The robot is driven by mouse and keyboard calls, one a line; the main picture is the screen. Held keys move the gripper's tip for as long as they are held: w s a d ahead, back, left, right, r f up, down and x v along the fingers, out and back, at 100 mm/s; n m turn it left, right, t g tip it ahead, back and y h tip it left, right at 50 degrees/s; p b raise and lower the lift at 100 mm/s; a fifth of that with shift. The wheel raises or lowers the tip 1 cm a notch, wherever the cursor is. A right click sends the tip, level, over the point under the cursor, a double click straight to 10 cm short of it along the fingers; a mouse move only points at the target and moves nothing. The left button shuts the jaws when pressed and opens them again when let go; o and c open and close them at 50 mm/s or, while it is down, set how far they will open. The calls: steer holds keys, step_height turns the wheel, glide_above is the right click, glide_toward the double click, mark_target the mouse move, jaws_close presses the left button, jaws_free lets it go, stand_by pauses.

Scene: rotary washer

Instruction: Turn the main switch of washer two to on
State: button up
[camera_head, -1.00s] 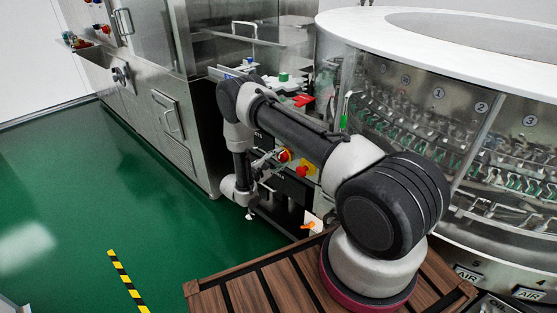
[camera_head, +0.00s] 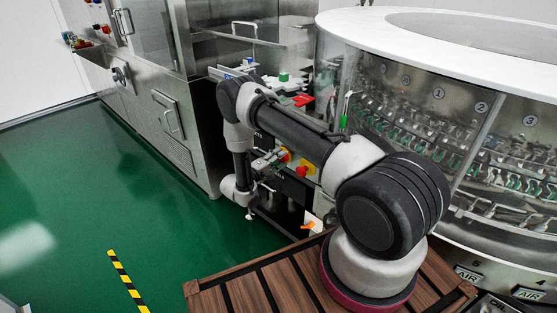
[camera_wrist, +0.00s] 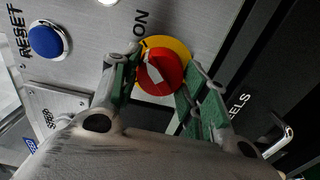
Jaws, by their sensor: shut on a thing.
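The main switch is a red knob (camera_wrist: 163,74) with a white pointer mark on a round yellow plate (camera_wrist: 181,48). An "ON" label is printed above it in the wrist view. The pointer lies tilted, its upper end leaning toward the label side. My gripper (camera_wrist: 168,80) has one green-padded finger on each side of the knob and is shut on it. In the head view, my gripper (camera_head: 272,160) is at the washer's front panel, partly covering the red and yellow switch (camera_head: 286,155).
A blue RESET button (camera_wrist: 45,40) is left of the knob. A second red knob (camera_head: 304,171) sits close to the right of my gripper.

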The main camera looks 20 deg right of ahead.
steer(key=shift+f, duration=0.1)
stand_by(0.3)
steer(key=o, duration=1)
steer(key=shift+o, duration=0.2)
steer(key=v, duration=1.2)
steer(key=shift+s, duration=0.1)
